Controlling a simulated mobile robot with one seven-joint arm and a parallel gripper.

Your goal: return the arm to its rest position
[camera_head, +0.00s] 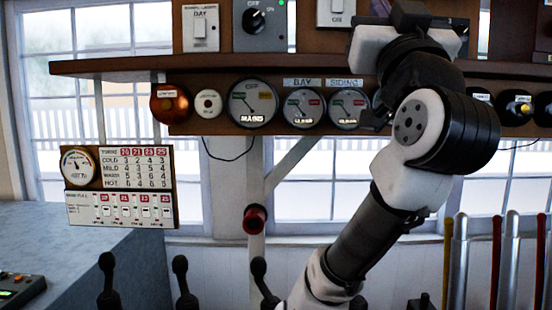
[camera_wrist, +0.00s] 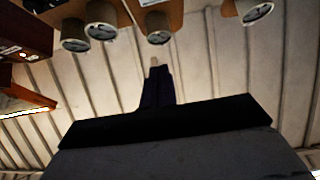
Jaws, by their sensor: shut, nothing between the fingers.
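My arm (camera_head: 365,235) rises from the bottom middle of the head view and bends at a large black and white joint at right. Its upper end folds back up in front of the shelf and the instrument board. In the wrist view my gripper (camera_wrist: 156,72) shows as dark fingers close together, shut and empty, pointing up the picture. Nothing touches the fingertips there. In the head view the fingers cannot be clearly told from the dark wrist parts.
The wooden shelf (camera_head: 120,66) and round dials, such as the MAINS dial (camera_head: 253,102), lie close behind my arm. Below are a red knob (camera_head: 255,219) and black-knobbed levers (camera_head: 181,280). Tall lever handles (camera_head: 457,255) stand at right. A card panel (camera_head: 118,188) hangs at left.

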